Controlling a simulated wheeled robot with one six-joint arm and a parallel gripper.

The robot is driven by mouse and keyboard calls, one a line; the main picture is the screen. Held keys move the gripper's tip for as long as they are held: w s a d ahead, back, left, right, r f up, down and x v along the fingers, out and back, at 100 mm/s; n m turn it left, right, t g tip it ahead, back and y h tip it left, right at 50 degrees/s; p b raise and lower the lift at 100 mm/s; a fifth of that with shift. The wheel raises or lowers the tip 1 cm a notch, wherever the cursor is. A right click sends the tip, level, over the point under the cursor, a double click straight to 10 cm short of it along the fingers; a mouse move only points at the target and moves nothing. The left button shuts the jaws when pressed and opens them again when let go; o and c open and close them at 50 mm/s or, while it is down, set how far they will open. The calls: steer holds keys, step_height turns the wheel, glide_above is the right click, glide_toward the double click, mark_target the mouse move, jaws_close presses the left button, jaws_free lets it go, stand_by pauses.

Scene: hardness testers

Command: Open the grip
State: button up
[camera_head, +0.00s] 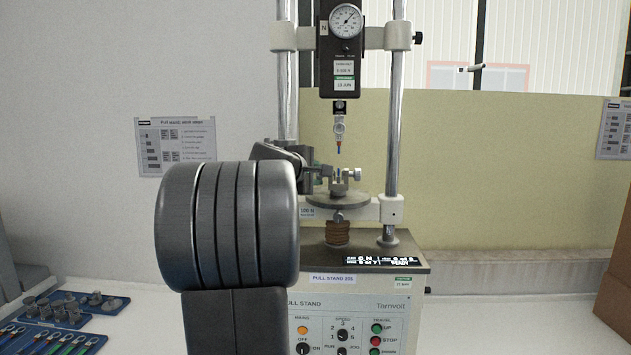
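A pull stand labelled Tarnvoll stands in the middle, with a dial force gauge (346,22) at the top. A small upper grip (339,126) hangs below the gauge, with a thin blue and orange tip pointing down. Below it, a lower metal grip (341,184) with a round knob on its right (355,174) sits on a round plate (338,200). A tiny blue spot shows at the lower grip. My gripper (322,174) is at the left side of the lower grip. My arm hides part of it; I cannot tell its finger opening or whether it touches.
The stand's front panel (345,325) has buttons and dials, with a lit display (381,261) above. Two upright columns flank the grips. Blue trays with metal parts (60,310) lie at left. A brown box (615,280) stands at right; the bench between is clear.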

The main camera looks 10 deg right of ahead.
steer(key=shift+f+m+t+h+b, duration=0.3)
steer(key=shift+t+b, duration=0.4)
steer(key=shift+b, duration=2.9)
steer(key=shift+f+m+t+h+b, duration=0.3)
steer(key=shift+t+b, duration=0.4)
steer(key=shift+b, duration=2.85)
steer(key=h+b, duration=0.1)
steer(key=b, duration=0.2)
steer(key=shift+r, duration=0.25)
steer(key=o, duration=1)
steer(key=shift+s+a, duration=0.1)
steer(key=b+v, duration=0.1)
steer(key=v, duration=1.2)
steer(key=shift+s+a+f+b, duration=0.1)
steer(key=shift+s+f+b, duration=0.05)
steer(key=shift+s+b, duration=0.2)
